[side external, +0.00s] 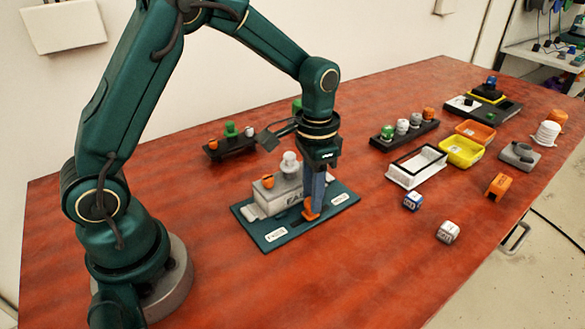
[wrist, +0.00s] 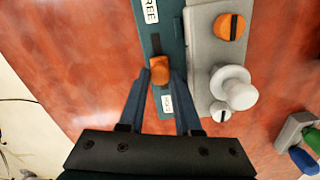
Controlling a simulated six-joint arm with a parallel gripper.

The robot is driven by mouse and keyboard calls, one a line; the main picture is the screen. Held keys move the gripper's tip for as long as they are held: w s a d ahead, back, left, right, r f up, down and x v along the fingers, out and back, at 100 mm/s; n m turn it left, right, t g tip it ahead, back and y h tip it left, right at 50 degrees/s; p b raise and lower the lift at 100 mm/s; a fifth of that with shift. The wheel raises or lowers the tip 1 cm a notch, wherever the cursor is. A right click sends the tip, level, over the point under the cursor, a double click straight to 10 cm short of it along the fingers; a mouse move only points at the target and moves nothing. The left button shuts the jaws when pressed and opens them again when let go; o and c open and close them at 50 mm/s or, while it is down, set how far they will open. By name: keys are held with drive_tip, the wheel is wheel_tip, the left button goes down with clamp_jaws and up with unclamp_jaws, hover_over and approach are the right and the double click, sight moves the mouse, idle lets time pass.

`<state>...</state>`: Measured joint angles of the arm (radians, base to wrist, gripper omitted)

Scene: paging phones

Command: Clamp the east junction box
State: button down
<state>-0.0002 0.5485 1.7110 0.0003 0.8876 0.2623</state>
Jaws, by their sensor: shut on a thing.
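The grey junction box (side external: 268,198), its front lettering partly hidden and starting "EA", sits on a dark teal plate (side external: 343,207). It carries a pale round knob (side external: 289,163) and an orange slotted knob (side external: 268,181). My gripper (side external: 312,210) points down in front of the box, shut on a small orange handle (wrist: 159,70) at the plate's slot. In the wrist view the handle is between my fingertips (wrist: 160,78), beside the box (wrist: 200,55). One white label reads "FREE" (wrist: 150,10); a second label (wrist: 168,105), too small to read surely, is nearer the handle.
A dark rack with green and orange pieces (side external: 230,146) stands behind the box. To the right are another dark rack (side external: 404,133), a white frame (side external: 416,166), a yellow tray (side external: 461,151) and two cubes (side external: 413,201). The red tabletop in front is clear.

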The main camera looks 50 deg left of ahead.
drive_tip(key=shift+w, duration=1.45)
drive_tip(key=c, duration=0.6)
unclamp_jaws()
drive_tip(key=shift+s, duration=0.1)
drive_tip(key=shift+r, duration=2.6)
